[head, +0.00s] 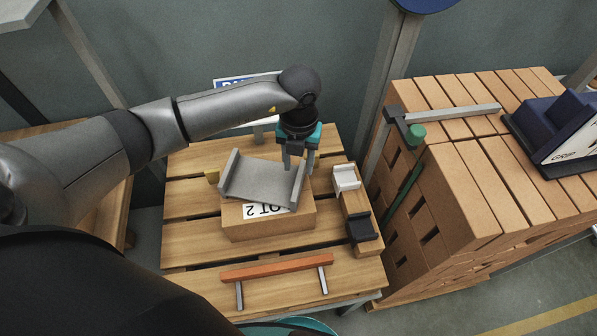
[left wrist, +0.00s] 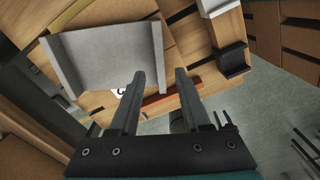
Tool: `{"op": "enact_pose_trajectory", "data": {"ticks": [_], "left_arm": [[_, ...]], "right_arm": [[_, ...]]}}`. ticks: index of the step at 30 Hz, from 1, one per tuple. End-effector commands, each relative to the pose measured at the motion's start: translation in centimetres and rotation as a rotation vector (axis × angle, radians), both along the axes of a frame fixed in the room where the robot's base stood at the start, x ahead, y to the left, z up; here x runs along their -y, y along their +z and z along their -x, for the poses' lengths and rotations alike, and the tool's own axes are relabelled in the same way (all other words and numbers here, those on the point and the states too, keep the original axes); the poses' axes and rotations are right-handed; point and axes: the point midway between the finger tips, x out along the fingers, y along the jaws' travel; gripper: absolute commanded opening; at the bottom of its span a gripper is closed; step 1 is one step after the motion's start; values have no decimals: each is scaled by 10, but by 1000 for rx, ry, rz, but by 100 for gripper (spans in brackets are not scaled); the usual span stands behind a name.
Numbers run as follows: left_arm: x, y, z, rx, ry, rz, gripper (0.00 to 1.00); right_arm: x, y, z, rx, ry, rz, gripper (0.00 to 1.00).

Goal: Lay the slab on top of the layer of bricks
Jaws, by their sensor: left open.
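A grey piece (head: 260,180) with a flat bed and two raised side walls rests on a brown block marked "OT 2" (head: 270,228); it may be the slab. It also fills the upper left of the left wrist view (left wrist: 110,55). The layer of bricks appears to be the light brown top of the stack (head: 465,170) at the right. My left gripper (head: 299,168) is open and points down at the grey piece's right wall. In the left wrist view its fingertips (left wrist: 160,73) stand apart, with that wall lined up between them. My right gripper is not in view.
The slatted wooden table (head: 190,240) has an orange bar (head: 277,267) on its near side. A white holder (head: 345,178) and a black holder (head: 362,228) stand at right. A grey bar with a green knob (head: 416,130) and a dark blue object (head: 555,120) are at the stack.

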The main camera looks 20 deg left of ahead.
Motion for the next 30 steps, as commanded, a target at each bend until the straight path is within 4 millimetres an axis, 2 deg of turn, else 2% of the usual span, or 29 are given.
{"op": "enact_pose_trajectory", "data": {"ticks": [1, 3, 10, 30], "left_arm": [[0, 13, -1, 5, -2, 0, 47], [0, 26, -1, 3, -1, 1, 47], [0, 53, 0, 1, -1, 0, 47], [0, 56, 0, -1, 0, 0, 47]], "right_arm": [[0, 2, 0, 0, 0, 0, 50], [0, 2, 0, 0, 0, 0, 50], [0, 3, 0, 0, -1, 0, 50], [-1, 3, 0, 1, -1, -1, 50]]}}
